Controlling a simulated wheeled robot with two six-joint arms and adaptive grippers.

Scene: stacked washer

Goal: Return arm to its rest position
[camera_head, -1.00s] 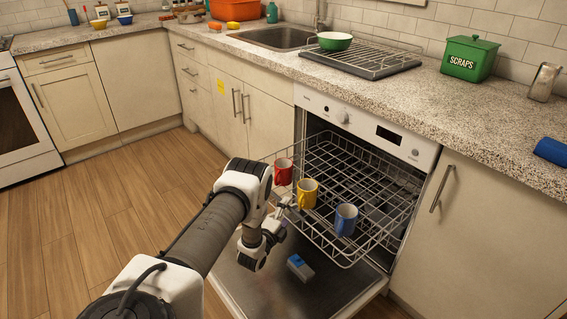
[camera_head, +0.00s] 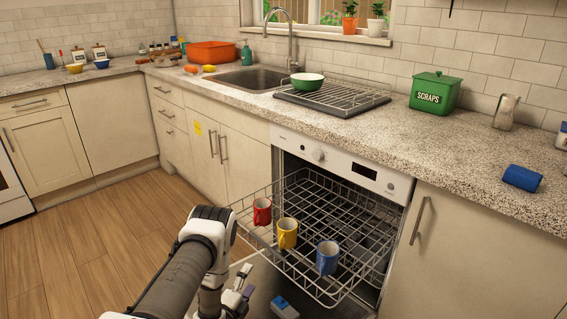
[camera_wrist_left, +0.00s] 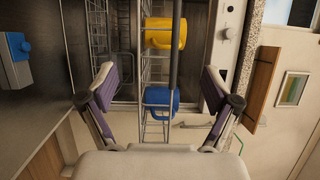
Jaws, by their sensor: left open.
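My left gripper (camera_head: 239,293) is open and empty, low in front of the pulled-out dishwasher rack (camera_head: 332,287). In the left wrist view its two purple-padded fingers (camera_wrist_left: 158,82) are spread wide, with nothing held between them. A red mug (camera_head: 262,211), a yellow mug (camera_head: 287,233) and a blue mug (camera_head: 327,258) sit in the rack, to the right of my left arm. The left wrist view also shows the yellow mug (camera_wrist_left: 165,33) and the blue mug (camera_wrist_left: 158,99) beyond the fingers. My right gripper does not show.
The open dishwasher door (camera_head: 255,311) lies below the rack, partly hidden by my arm. A grey and blue block (camera_head: 284,308) rests on it. The counter holds a green bowl (camera_head: 307,82) on a drying rack, a green scraps bin (camera_head: 435,92) and a blue cup (camera_head: 522,178). Floor at left is clear.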

